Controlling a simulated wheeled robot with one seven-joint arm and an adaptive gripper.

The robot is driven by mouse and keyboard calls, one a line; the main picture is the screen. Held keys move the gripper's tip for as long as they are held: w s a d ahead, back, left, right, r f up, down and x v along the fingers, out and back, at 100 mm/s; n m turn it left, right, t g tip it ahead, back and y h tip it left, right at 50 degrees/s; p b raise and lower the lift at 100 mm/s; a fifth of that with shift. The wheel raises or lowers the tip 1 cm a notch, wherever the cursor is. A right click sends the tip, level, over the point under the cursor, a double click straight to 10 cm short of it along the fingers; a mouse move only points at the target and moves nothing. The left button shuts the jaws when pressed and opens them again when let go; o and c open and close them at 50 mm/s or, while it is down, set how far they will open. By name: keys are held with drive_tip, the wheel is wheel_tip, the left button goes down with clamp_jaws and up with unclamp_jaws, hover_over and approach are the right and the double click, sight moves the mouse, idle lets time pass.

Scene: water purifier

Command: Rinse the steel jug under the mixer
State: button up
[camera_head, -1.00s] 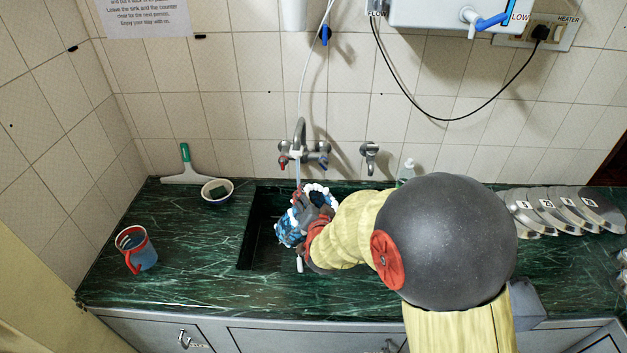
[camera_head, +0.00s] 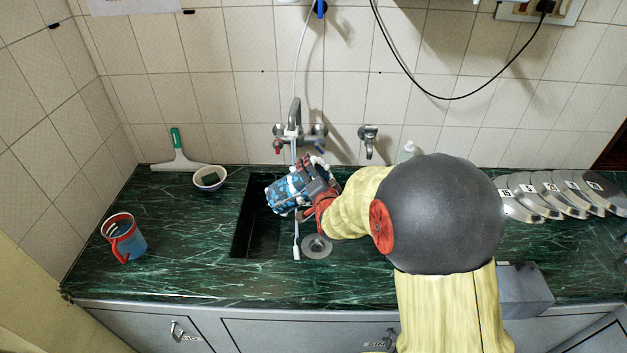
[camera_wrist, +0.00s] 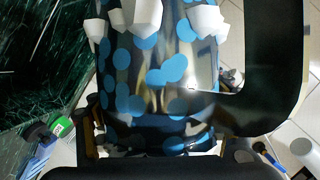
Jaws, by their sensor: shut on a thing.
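The steel jug (camera_head: 284,195), shiny and covered in blue spots, is held tipped over the sink (camera_head: 246,230), its mouth end to the left. My gripper (camera_head: 318,185) is shut on it from the right. The jug fills the middle of the wrist view (camera_wrist: 155,75), with white chunky bits around its upper part; I cannot tell whether they are water or foam. A large dark curved shape stands beside it there. The mixer (camera_head: 297,130) is on the wall behind and above the jug. A thin white streak runs down past the jug to the sink; its nature is unclear.
A blue mug with a red handle (camera_head: 123,238) stands on the left of the green counter (camera_head: 180,270). A small bowl (camera_head: 209,178) and a squeegee (camera_head: 178,158) are behind it. Several steel lids (camera_head: 550,194) lie at the right. A second tap (camera_head: 368,137) is on the wall.

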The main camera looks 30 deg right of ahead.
sight(322, 175)
drive_tip(key=shift+w+d+f+m+t+b, duration=0.3)
drive_tip(key=shift+w+d+f+m+b, duration=0.3)
drive_tip(key=shift+w+d+b, duration=0.25)
drive_tip(key=shift+w+d+f+m+t+b, duration=0.3)
drive_tip(key=shift+w+d+f+m+b, duration=0.3)
drive_tip(key=shift+w, duration=0.35)
drive_tip(key=shift+d+r+b+x, duration=0.15)
drive_tip(key=shift+b+x, duration=0.1)
drive_tip(key=shift+x, duration=0.6)
drive_tip(key=shift+d+r+b+x, duration=0.1)
drive_tip(key=shift+b+x, duration=0.2)
drive_tip(key=shift+x, duration=0.6)
drive_tip(key=shift+d+r+b+x, duration=0.15)
drive_tip(key=shift+b+x, duration=0.1)
drive_tip(key=shift+x, duration=0.6)
drive_tip(key=shift+r, duration=0.1)
drive_tip(key=shift+s+d, duration=0.1)
drive_tip(key=shift+s+d, duration=0.2)
drive_tip(key=shift+d, duration=0.2)
drive_tip(key=shift+s, duration=0.1)
drive_tip(key=shift+a+f+v, duration=0.2)
drive_tip(key=shift+f+v, duration=0.05)
drive_tip(key=shift+v, duration=1.3)
drive_tip(key=shift+a+f+v, duration=0.15)
drive_tip(key=shift+f+v, duration=0.1)
drive_tip(key=shift+v, duration=1.3)
drive_tip(key=shift+a+f+v, duration=0.2)
drive_tip(key=shift+f+v, duration=0.05)
drive_tip(key=shift+v, duration=1.35)
